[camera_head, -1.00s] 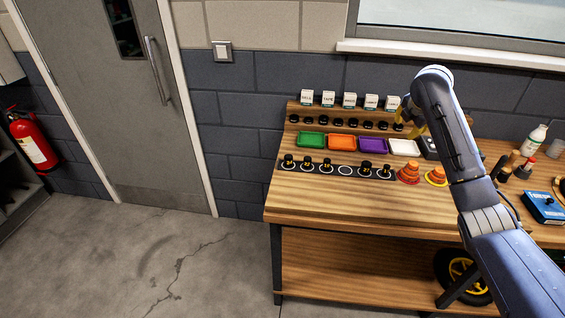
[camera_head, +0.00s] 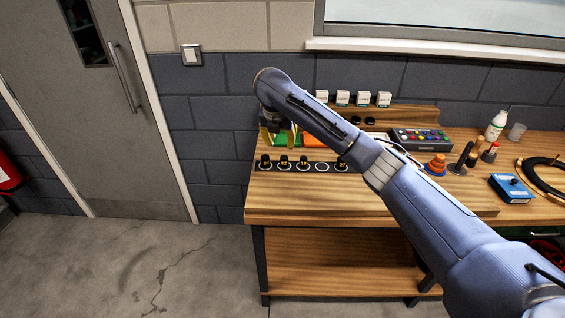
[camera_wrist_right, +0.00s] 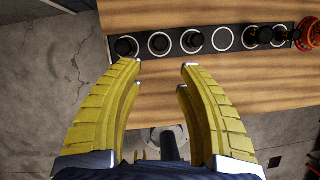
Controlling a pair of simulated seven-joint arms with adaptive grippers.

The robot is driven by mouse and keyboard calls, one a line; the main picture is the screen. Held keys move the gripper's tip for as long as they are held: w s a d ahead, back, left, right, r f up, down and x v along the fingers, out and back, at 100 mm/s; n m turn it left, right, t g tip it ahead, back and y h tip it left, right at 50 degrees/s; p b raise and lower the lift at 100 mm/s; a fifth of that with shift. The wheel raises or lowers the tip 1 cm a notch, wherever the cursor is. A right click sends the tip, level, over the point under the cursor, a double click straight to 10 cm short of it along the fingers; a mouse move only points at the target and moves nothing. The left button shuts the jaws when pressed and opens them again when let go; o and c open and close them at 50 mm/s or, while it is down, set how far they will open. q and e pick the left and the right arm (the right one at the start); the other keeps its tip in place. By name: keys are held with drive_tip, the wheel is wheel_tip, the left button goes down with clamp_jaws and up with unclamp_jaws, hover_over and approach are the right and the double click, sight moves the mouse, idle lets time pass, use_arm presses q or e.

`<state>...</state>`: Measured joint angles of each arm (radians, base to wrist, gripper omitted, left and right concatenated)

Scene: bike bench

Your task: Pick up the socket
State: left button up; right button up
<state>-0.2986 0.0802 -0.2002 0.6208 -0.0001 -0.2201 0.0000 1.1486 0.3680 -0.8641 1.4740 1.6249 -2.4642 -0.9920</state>
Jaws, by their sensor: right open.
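Several short black sockets stand on a dark strip with white rings along the bench. The leftmost socket (camera_head: 265,162) is near the bench's left end; it also shows in the right wrist view (camera_wrist_right: 126,46). A third socket (camera_wrist_right: 193,40) stands farther right, beside an empty white ring (camera_wrist_right: 222,38). My right gripper (camera_wrist_right: 163,64) is open, with yellow fingers spread and nothing between them. In the right wrist view its fingertips lie just below the strip's left part. My left gripper is not in view.
The wooden bench (camera_head: 310,203) is bare in front of the strip. Green (camera_head: 287,140) and orange (camera_head: 318,140) trays and small white boxes (camera_head: 343,98) stand behind.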

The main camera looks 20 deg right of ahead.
sight(284, 158)
drive_tip(key=x, duration=0.8)
drive_tip(key=shift+x, duration=2.7)
drive_tip(key=shift+s, duration=0.2)
drive_tip(key=shift+c, duration=0.6)
clamp_jaws()
